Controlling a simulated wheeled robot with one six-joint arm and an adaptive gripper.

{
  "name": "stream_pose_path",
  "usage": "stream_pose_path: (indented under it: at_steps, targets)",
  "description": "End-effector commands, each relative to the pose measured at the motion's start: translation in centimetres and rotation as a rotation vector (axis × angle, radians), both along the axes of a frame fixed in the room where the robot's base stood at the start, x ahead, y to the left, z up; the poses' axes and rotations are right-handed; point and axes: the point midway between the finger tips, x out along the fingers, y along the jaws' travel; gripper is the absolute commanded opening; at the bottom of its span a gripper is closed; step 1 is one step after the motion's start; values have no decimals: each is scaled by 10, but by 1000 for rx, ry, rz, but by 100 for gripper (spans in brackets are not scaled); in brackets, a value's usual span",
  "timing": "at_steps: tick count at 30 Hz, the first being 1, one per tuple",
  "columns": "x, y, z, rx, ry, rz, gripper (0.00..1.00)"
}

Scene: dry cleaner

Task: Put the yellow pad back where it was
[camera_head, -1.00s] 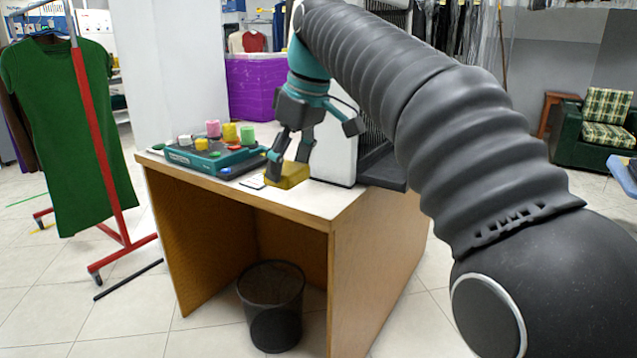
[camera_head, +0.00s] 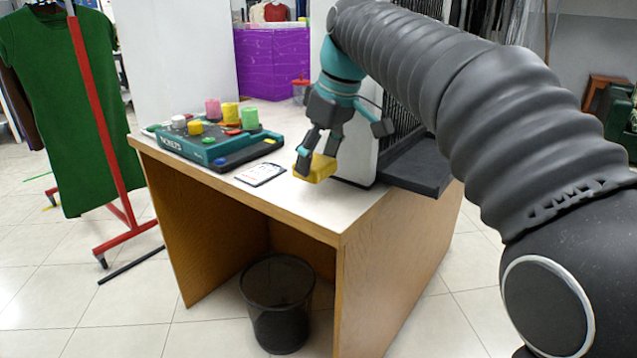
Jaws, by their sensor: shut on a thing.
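The yellow pad (camera_head: 321,169) is a small block between the fingers of my gripper (camera_head: 316,160). My gripper is shut on it, over the right part of the white desk top (camera_head: 318,207). I cannot tell whether the pad touches the desk top or hangs just above it. A white printed card or booklet (camera_head: 260,174) lies on the desk to the left of the pad. My fingers hide part of the pad.
A teal tray (camera_head: 185,148) with several coloured pieces stands on the desk's left, a dark pad (camera_head: 245,154) at its right side. A dark tray (camera_head: 420,167) and white panel bound the right. A mesh bin (camera_head: 277,300) stands below. A clothes rack (camera_head: 97,130) is left.

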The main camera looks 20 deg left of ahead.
Motion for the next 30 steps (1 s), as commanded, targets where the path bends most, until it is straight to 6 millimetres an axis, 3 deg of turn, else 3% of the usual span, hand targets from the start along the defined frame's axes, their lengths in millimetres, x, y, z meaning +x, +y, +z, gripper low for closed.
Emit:
stream_pose_path:
  at_steps: [9, 22, 23, 25, 26, 30]
  targets:
    - [-1, 1, -39, -1, 2, 2, 37]
    - [-1, 2, -45, 0, 0, 3, 37]
    - [-1, 2, -45, 0, 0, 3, 72]
    - [-1, 2, -44, 0, 0, 3, 90]
    - [-1, 2, -44, 0, 0, 3, 95]
    - [-1, 2, -44, 0, 0, 3, 95]
